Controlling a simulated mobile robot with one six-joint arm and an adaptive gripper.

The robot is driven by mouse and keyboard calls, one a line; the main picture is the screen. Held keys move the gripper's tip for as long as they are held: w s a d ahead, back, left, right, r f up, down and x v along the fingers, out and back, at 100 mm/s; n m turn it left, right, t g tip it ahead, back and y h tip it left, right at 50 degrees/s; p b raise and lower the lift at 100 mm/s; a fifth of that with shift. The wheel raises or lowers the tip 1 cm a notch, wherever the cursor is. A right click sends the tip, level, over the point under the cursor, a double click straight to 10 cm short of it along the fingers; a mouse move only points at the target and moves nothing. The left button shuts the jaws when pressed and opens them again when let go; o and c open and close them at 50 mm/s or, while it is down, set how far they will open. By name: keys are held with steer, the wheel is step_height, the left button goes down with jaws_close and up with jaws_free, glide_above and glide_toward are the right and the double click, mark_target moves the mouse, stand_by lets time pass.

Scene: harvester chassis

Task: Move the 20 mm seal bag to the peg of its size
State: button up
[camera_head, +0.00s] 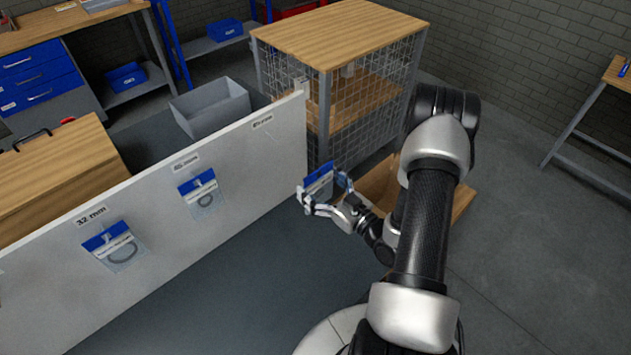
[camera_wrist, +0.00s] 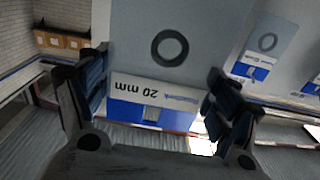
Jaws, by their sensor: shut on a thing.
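The 20 mm seal bag (camera_head: 318,181) is clear with a blue and white header. In the wrist view its header (camera_wrist: 150,103) reads "20 mm" upside down, with a dark seal ring above it. My gripper (camera_head: 327,200) is shut on this bag and holds it upright off the right end of the pale peg board (camera_head: 150,235). The label (camera_head: 262,121) at the board's right end is too small to read, and no bag hangs below it. One bag (camera_head: 115,246) hangs under the "32 mm" label, and another (camera_head: 202,194) under a blurred label.
A wire-mesh cage with a wooden top (camera_head: 340,32) stands behind the board's right end. A grey bin (camera_head: 211,107) and a wooden-topped bench (camera_head: 60,172) are behind the board. The floor before the board is clear.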

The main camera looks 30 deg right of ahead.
steer(key=shift+s+d+b, duration=0.15)
steer(key=shift+s+d, duration=0.05)
steer(key=shift+s, duration=0.85)
steer(key=shift+s+d+b, duration=0.1)
steer(key=shift+s+d, duration=0.1)
steer(key=shift+s, duration=0.8)
steer(key=shift+s+d+b, duration=0.15)
steer(key=shift+s+d, duration=0.05)
steer(key=shift+s, duration=0.85)
